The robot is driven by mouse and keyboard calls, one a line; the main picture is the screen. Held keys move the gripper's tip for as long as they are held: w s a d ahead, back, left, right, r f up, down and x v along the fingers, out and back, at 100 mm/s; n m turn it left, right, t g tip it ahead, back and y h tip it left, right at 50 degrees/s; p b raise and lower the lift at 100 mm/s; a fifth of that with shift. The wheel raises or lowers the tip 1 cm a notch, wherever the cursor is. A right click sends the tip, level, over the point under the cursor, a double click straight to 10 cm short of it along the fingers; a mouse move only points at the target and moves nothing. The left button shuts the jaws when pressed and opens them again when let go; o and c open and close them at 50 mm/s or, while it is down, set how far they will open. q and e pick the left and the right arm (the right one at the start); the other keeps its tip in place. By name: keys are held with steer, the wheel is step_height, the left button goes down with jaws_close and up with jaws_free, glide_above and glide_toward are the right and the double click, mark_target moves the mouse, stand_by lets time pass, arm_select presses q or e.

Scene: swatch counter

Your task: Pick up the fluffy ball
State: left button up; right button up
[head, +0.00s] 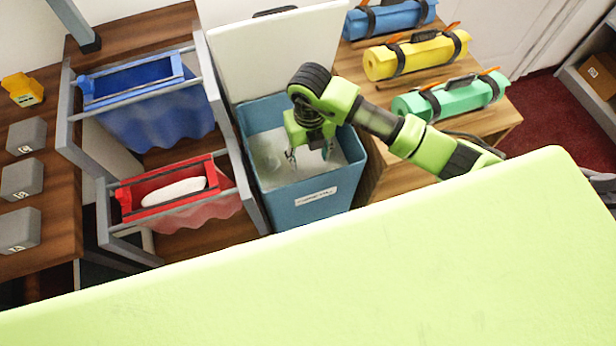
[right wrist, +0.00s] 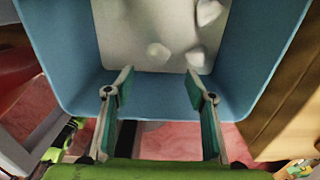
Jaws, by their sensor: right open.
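A blue bin (head: 318,194) stands open, with its white lid raised behind it. Pale roundish lumps lie in it; in the right wrist view one lump (right wrist: 158,53) is near the gap between the fingers, another (right wrist: 195,57) is right of it and a third (right wrist: 208,12) is farther up. I cannot tell which of them is the fluffy ball. My right gripper (head: 308,154) points down into the bin's mouth. In the right wrist view its fingers (right wrist: 158,75) are apart, with nothing between them, short of the lumps. My left gripper is not in view.
A red bag (head: 168,208) holding a white oval thing (head: 175,190) and a blue bag (head: 155,115) hang in a grey frame left of the bin. Rolled mats, including a green one (head: 450,97), lie on wood at right. Grey blocks (head: 22,180) stand far left.

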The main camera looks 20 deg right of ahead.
mark_target(308, 175)
step_height(308, 175, down, 11)
steer(key=shift+a+r, duration=0.1)
steer(key=c, duration=0.8)
